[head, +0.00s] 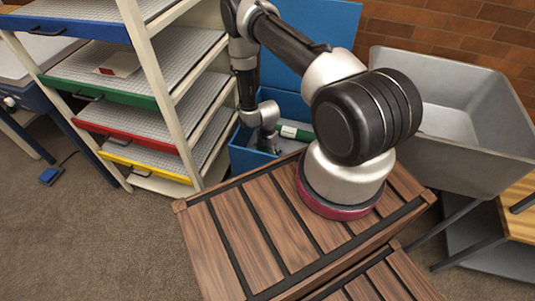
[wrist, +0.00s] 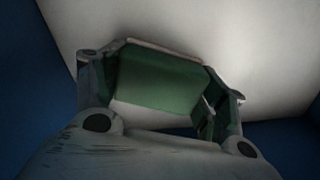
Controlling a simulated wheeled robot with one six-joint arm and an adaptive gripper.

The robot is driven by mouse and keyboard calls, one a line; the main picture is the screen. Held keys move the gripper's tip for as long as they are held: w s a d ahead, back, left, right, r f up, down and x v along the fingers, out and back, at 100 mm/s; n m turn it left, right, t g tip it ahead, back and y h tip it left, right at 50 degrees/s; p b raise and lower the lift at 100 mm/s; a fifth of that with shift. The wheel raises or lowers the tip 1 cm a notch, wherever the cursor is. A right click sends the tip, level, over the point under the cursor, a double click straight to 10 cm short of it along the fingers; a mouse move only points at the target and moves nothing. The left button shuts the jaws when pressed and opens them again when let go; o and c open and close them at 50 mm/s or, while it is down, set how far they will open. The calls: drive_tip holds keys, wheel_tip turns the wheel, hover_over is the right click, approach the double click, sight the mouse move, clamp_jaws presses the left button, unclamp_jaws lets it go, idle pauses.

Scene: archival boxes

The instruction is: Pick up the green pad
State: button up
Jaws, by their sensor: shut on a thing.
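The green pad (wrist: 160,85) fills the middle of the wrist view. My gripper (wrist: 162,95) is shut on it, with one finger at each side. In the head view my gripper (head: 268,143) is low inside the open blue box (head: 243,157). A green item with a white patch (head: 295,132) shows in the box beside my gripper; I cannot tell whether it is the held pad.
A shelf rack (head: 160,85) with coloured tray fronts stands close left of the box. The blue lid (head: 335,25) stands upright behind. A slatted wooden top (head: 235,235) lies in front, a grey basin (head: 465,120) at right. Carpet (head: 90,240) at left is mostly clear.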

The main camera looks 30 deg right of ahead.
sight(268, 150)
drive_tip(key=shift+r, duration=0.1)
wheel_tip(268, 150, up, 10)
drive_tip(key=shift+f, duration=0.1)
idle(0.4)
